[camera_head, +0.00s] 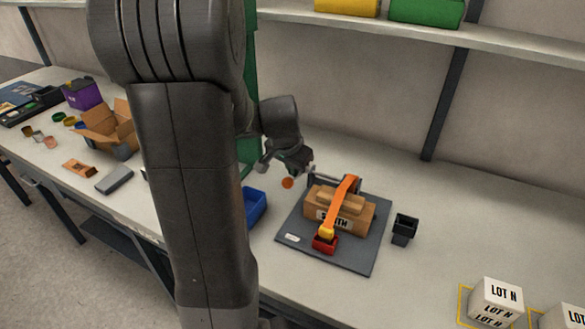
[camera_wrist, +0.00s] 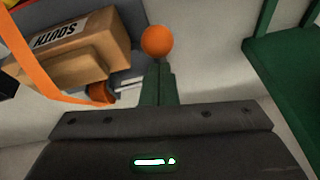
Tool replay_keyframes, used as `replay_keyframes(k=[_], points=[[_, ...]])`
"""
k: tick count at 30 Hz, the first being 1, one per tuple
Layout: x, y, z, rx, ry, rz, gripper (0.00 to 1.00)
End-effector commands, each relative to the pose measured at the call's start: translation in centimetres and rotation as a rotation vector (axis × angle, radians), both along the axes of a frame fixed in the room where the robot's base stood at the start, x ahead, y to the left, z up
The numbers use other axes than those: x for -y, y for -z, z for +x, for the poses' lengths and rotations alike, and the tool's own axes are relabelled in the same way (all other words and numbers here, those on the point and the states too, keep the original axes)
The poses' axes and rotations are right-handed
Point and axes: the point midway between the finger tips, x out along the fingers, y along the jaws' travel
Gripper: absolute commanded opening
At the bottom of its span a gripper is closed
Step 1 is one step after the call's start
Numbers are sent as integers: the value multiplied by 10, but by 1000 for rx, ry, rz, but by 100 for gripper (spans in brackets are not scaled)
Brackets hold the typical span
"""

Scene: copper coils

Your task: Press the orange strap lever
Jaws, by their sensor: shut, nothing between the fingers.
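An orange ball-shaped knob (camera_head: 288,183), which looks like the end of the strap lever, is left of the strapped box in the head view. In the wrist view the knob (camera_wrist: 157,41) is just beyond my fingertips; I cannot tell whether they touch. My gripper (camera_wrist: 157,72) is shut and empty, its dark green fingers together. In the head view my wrist is above and behind the knob. An orange strap (camera_head: 347,192) crosses a cardboard box (camera_head: 358,219) marked SOUTH, down to a red buckle (camera_head: 325,245). The lever's arm is not clearly seen.
The box sits on a dark grey board (camera_head: 352,258). A black cup (camera_head: 404,230) stands to its right and a blue bin (camera_head: 255,205) to its left. White LOT N boxes (camera_head: 496,299) are at the front right. My own arm hides part of the bench.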

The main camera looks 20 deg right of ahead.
Motion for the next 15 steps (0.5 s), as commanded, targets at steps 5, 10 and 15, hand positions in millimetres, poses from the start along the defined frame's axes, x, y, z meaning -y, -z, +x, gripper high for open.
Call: replay_keyframes(k=[5,10,15], points=[[-2,9,-2,19,-1,-22,0],[-5,16,-4,47,-1,-56,0],[-8,20,-6,75,0,-88,0]])
